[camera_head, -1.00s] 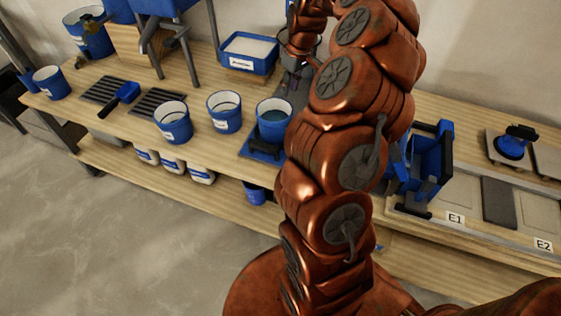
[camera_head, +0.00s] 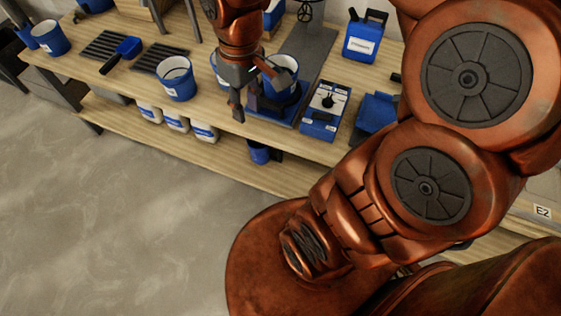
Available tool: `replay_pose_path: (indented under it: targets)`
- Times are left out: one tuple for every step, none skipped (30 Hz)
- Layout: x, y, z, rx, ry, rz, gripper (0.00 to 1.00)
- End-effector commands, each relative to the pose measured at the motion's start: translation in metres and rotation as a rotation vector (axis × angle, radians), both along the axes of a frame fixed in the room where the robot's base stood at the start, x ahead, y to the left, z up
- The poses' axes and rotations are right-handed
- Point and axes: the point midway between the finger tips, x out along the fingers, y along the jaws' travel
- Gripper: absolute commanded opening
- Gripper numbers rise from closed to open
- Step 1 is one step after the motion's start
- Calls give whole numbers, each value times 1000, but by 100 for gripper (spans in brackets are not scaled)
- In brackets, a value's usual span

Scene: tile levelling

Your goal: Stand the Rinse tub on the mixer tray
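Labels are too small to read, so I cannot tell which blue-and-white tub is the Rinse tub. One tub (camera_head: 174,80) stands on the bench at the left. A second tub (camera_head: 217,68) is mostly hidden behind my gripper. A third tub (camera_head: 286,80) stands just right of my gripper, on a dark blue holder above a flat blue tray (camera_head: 281,118), which appears to be the mixer tray. My gripper (camera_head: 250,92) points down between the second and third tubs, close to the third. Its fingers are partly hidden, and I cannot tell if it touches either tub.
A blue control box (camera_head: 321,112) stands right of the tray, and a blue canister (camera_head: 362,40) behind it. Dark grates (camera_head: 104,45) and a blue scoop (camera_head: 122,50) lie at the left. White containers (camera_head: 176,121) sit on the lower shelf. My arm covers the right side.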

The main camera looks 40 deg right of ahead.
Motion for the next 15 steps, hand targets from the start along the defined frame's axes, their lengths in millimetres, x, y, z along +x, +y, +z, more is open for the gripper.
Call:
replay_pose_path:
  targets:
    - [-16, 5, -1, -14, 11, -13, 31]
    - [-26, 7, -2, -22, 21, -23, 31]
    - [-39, 10, -4, -31, 35, -40, 31]
    - [-49, 12, -5, -39, 44, -52, 31]
    - [-58, 14, -7, -46, 53, -66, 31]
    - [-70, 15, -9, -56, 63, -85, 31]
    - [-79, 16, -11, -62, 72, -100, 31]
    - [-88, 17, -13, -67, 81, -115, 31]
    - [-98, 18, -15, -77, 90, -134, 31]
    - [-104, 18, -16, -81, 95, -148, 31]
    - [-111, 19, -18, -85, 101, -160, 31]
    - [-119, 20, -20, -90, 108, -176, 31]
    - [-124, 20, -21, -94, 114, -186, 31]
    - [-128, 20, -22, -97, 119, -196, 31]
    - [-132, 20, -24, -100, 123, -205, 31]
